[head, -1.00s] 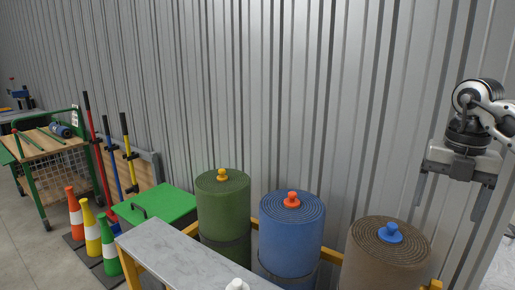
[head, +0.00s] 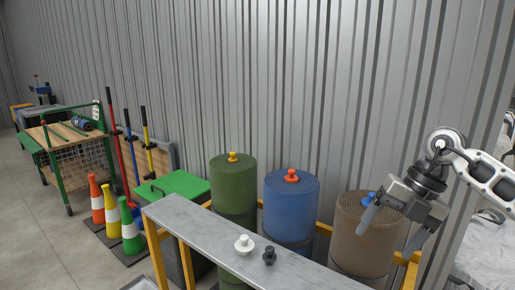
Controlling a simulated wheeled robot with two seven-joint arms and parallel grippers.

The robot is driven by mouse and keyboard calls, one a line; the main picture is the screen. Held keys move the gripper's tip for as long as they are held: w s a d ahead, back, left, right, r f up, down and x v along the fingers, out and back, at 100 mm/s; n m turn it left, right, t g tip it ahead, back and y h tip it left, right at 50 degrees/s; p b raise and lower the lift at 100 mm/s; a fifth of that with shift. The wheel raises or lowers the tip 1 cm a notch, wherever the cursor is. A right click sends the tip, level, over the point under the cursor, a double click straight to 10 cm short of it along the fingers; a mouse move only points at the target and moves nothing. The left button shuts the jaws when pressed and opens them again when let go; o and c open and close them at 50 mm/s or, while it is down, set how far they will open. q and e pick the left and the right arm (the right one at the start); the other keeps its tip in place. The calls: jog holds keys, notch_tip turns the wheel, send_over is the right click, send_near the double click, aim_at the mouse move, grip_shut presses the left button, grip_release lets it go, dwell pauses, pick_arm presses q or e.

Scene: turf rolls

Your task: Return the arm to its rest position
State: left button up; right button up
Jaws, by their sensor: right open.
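My right gripper (head: 388,238) is open and empty at the right in the head view, its fingers pointing down and to the left. The blue roll (head: 290,212) stands upright with an orange-red knob (head: 291,176). The green roll (head: 232,187) stands upright with a yellow knob (head: 233,157). My left gripper is not in view.
A grey bench top (head: 215,232) runs in front of the rolls, with a white knob (head: 244,245) and a black knob (head: 269,256) on it. A green-lidded box (head: 174,186), cones (head: 112,214) and a wooden cart (head: 72,142) stand left. A corrugated wall (head: 270,75) closes the back.

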jog(key=s+a+f+m+t+y, duration=0.25)
jog(key=a+y, duration=0.45)
jog(key=a, duration=0.5)
jog(key=s+a+f+m+t+y, duration=0.2)
jog(key=s+a+t+y, duration=0.1)
jog(key=a+y, duration=0.65)
jog(key=s+d+f+m+t+h, duration=0.1)
jog(key=d+f+m+t+h, duration=0.2)
jog(key=f+m+t+h, duration=0.5)
jog(key=s+d+f+m+t+h, duration=0.1)
jog(key=d+f+m+t+h, duration=0.15)
jog(key=f+m+h, duration=0.7)
jog(key=s+d+f+m+g, duration=0.3)
jog(key=s+f+m+g, duration=0.3)
jog(key=s, duration=0.6)
jog(key=shift+d+f+m+h, duration=0.25)
jog(key=shift+f+m+h, duration=0.2)
jog(key=shift+f, duration=0.45)
